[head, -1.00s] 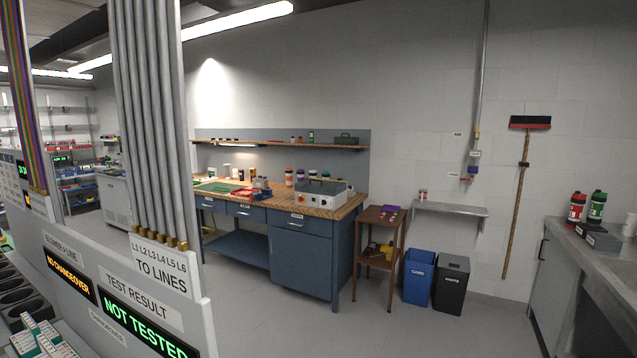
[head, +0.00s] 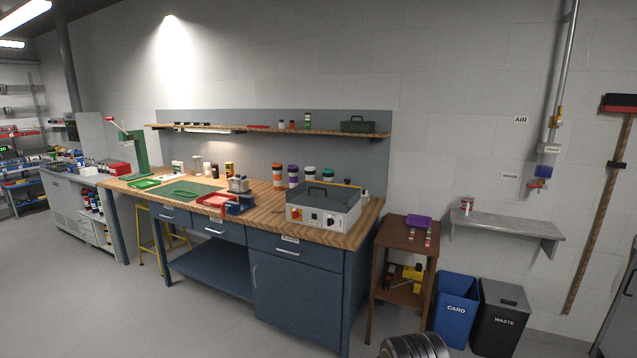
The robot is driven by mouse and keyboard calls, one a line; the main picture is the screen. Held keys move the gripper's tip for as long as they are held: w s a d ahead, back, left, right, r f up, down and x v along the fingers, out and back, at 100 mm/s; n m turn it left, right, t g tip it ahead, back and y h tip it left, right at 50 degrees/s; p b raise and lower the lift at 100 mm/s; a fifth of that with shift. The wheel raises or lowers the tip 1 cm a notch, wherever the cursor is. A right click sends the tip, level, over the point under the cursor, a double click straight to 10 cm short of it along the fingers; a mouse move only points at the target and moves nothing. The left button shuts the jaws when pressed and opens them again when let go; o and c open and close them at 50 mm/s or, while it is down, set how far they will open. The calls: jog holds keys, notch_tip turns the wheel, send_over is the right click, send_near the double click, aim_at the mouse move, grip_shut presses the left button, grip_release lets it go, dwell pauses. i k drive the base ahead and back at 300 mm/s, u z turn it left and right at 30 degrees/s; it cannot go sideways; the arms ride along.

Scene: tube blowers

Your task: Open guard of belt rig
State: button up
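A cream box-shaped unit (head: 323,217) stands on the right end of the wooden workbench; I take it to be the belt rig, though no belt shows. My gripper is not in view.
A vise (head: 238,204), red tray (head: 216,200) and several bottles stand left of and behind the unit. A small brown stand (head: 407,237) and two bins, blue (head: 456,302) and dark (head: 502,312), are right. A black ribbed round thing (head: 414,346) shows at the bottom edge. Floor before the bench is open.

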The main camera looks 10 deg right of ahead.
aim_at(352, 194)
jog(key=u, duration=0.1)
jog(key=i, duration=0.9)
jog(key=u, duration=0.8)
jog(key=i, duration=1.85)
jog(key=z, duration=0.6)
